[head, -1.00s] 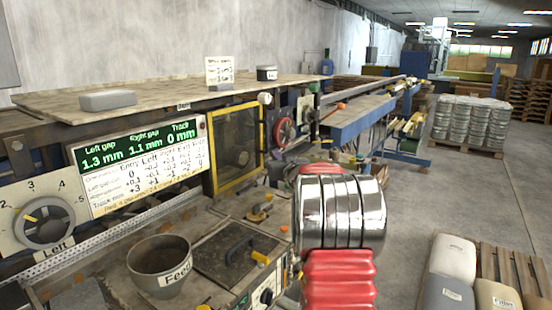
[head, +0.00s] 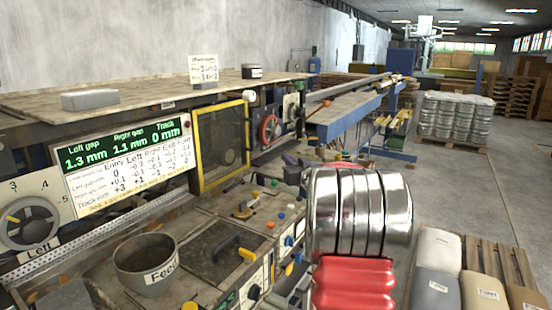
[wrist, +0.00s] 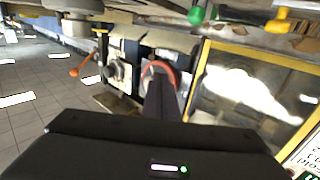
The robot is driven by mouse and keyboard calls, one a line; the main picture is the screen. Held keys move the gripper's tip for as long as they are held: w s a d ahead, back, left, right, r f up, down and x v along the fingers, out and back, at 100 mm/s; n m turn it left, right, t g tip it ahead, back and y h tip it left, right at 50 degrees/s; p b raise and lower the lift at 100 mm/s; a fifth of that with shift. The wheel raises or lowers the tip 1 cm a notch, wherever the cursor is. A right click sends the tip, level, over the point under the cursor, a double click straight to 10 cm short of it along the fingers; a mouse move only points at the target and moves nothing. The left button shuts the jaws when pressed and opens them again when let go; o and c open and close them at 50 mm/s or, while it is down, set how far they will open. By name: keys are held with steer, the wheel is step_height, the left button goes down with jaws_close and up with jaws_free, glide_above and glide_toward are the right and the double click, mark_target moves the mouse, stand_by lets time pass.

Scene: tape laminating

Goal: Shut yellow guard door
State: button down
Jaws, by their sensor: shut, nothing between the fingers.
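My gripper (wrist: 163,85) shows in the wrist view as a narrow dark shape, shut and empty. In that picture it points toward the red handwheel (wrist: 158,72), left of the door frame, with no clear contact. In the head view the gripper is mostly hidden by my arm.
The display board (head: 125,165) is left of the door. Knobs line the console (head: 280,255). A conveyor (head: 345,115) runs behind. Open floor (head: 450,190) lies to the right.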

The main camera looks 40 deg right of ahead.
steer(key=shift+s+d, duration=0.2)
steer(key=shift+s, duration=0.65)
steer(key=shift+s+d, duration=0.2)
steer(key=shift+s, duration=0.6)
